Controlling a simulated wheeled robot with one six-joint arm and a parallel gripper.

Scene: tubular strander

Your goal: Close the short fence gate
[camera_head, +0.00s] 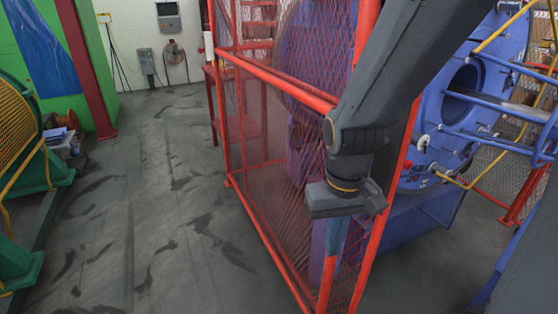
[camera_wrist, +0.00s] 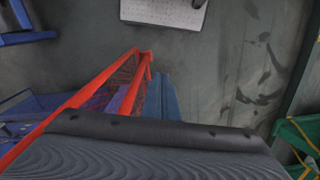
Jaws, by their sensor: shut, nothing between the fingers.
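A red-framed mesh fence (camera_head: 280,72) stands around the blue machine. A narrow mesh panel (camera_head: 352,262) between two red posts is at its near corner, partly hidden by my arm; I take it for the short gate. I cannot tell whether it meets the neighbouring frame. My gripper (camera_head: 333,250) points down at this corner, shut and empty, its blue fingers close to the red post. In the wrist view, my gripper (camera_wrist: 163,85) is just right of the red frame (camera_wrist: 141,60). Whether the fingers touch the frame is unclear.
The blue strander (camera_head: 438,120) with yellow rails stands at the right, behind the fence. Open grey floor (camera_head: 170,200) lies left of the fence. A green machine (camera_head: 35,180) with a yellow guard is at the far left.

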